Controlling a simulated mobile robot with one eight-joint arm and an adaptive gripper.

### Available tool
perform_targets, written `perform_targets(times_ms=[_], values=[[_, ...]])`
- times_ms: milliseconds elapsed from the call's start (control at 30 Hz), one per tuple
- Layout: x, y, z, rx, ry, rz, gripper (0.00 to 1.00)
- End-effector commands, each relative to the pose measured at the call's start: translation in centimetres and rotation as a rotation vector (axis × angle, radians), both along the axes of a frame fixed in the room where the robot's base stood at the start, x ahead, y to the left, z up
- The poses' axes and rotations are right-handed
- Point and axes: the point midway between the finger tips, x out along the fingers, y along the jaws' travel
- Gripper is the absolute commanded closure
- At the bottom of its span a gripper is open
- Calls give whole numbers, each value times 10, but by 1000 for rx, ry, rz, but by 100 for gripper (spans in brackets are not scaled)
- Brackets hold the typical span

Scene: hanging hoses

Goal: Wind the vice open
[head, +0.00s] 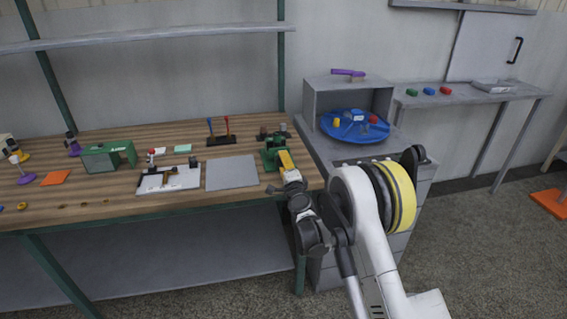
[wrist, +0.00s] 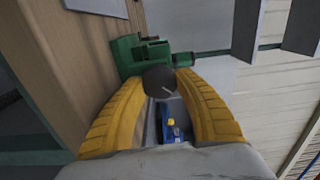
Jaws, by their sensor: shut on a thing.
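The green vice (head: 270,158) stands at the right end of the wooden workbench. In the wrist view the vice (wrist: 128,58) lies just beyond my fingertips. My gripper (head: 284,156) reaches the vice from its front right side. In the wrist view the two yellow fingers of my gripper (wrist: 160,76) are on either side of a dark round knob (wrist: 159,82), the vice's handle, and shut on it. The fingers hide part of the vice. How far apart the vice's jaws are cannot be told.
A grey plate (head: 231,173) and a white board (head: 168,179) lie left of the vice. A rack with red and blue handles (head: 221,140) stands behind. A grey cabinet with a blue round tray (head: 355,137) stands to the right, close to my arm.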

Motion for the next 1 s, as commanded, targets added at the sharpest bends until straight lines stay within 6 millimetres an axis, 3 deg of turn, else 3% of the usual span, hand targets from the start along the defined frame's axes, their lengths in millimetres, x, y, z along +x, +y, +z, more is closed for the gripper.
perform_targets(times_ms=[500, 1000], values=[[0, 0, 2, -416, -121, -1, 92], [0, 0, 2, -573, -168, 0, 92]])
